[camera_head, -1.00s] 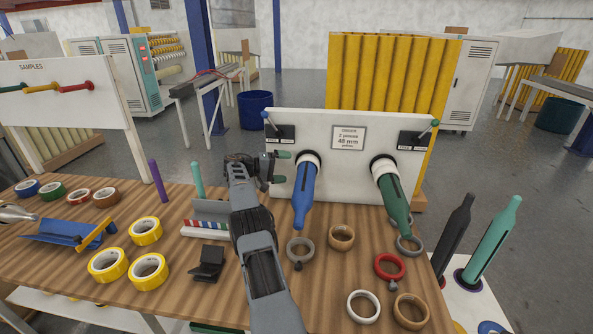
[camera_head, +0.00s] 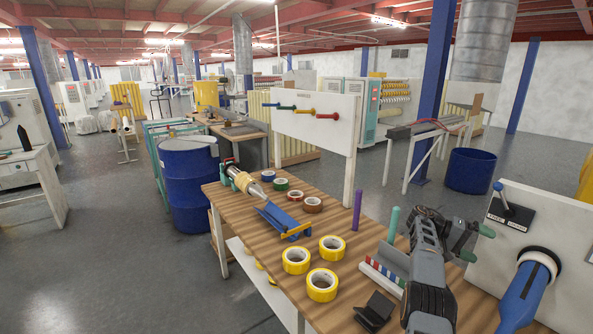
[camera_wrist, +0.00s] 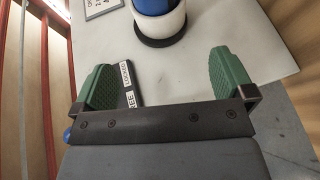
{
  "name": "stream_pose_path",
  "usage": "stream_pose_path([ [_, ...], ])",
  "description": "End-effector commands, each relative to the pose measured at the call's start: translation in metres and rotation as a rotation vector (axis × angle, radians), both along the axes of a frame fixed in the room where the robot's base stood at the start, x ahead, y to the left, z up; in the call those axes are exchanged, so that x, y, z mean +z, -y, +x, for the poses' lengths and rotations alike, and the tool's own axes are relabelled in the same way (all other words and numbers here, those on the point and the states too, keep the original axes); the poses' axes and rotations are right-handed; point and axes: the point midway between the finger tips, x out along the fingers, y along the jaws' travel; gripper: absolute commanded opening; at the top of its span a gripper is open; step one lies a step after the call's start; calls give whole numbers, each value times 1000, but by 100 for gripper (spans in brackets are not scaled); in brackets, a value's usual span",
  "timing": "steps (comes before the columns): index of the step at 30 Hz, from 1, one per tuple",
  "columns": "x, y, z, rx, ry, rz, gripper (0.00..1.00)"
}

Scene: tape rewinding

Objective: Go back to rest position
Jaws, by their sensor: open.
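My gripper (camera_head: 476,243) is open and empty, with green finger pads. It stands above the wooden table (camera_head: 335,284), close to the left edge of the white panel (camera_head: 566,235). A blue spindle (camera_head: 525,295) with a white collar sticks out of that panel. In the wrist view, the two pads of my gripper (camera_wrist: 165,85) are wide apart with nothing between them. There the white panel (camera_wrist: 190,65) lies beyond the pads, and the blue spindle (camera_wrist: 153,5) with its white collar shows at the top edge.
Several yellow tape rolls (camera_head: 296,260) lie on the table, left of my arm. A purple rod (camera_head: 357,210) and a teal rod (camera_head: 393,224) stand upright nearby. A black holder (camera_head: 375,310) sits at the front. A blue barrel (camera_head: 189,185) and open floor are at left.

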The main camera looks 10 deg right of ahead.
Motion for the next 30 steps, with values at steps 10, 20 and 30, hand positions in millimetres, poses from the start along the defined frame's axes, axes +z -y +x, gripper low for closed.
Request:
stream_pose_path([
  [10,60,-108,33,311,140,349,100],
  [20,78,-276,-27,611,332,749,100],
  [30,40,-414,-148,788,544,1089,100],
])
